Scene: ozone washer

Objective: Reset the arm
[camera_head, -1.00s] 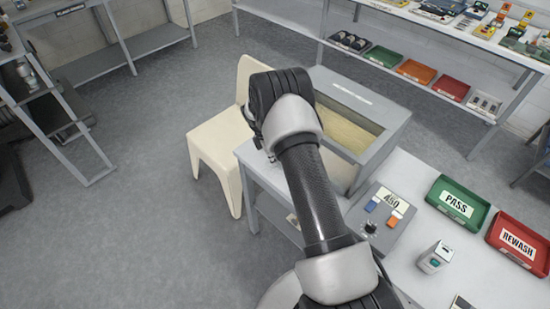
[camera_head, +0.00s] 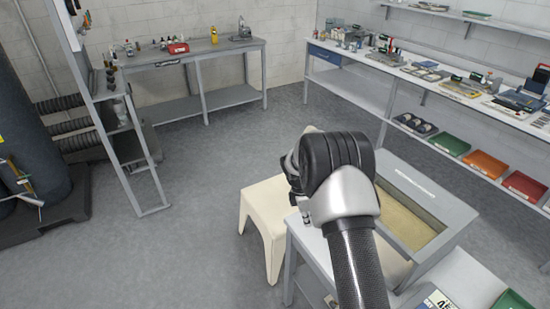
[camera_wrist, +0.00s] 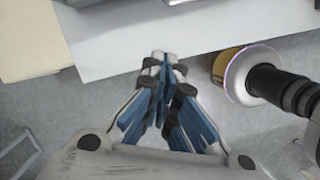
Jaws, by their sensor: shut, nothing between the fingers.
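My gripper shows in the wrist view (camera_wrist: 163,68), its blue-padded fingers shut together with nothing between them. It is over the grey floor, close to the edge of a white tabletop (camera_wrist: 200,30) as seen there. In the head view my arm reaches up from the bottom, with its black-and-grey joint in front of the chair and table. The fingers are mostly hidden behind that joint in the head view.
A cream chair (camera_head: 262,207) stands left of the grey open-topped box (camera_head: 455,232) on the white table (camera_head: 312,245). A shelf rack (camera_head: 140,150) and workbench (camera_head: 205,60) stand back left. A long bench (camera_head: 450,88) runs along the right.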

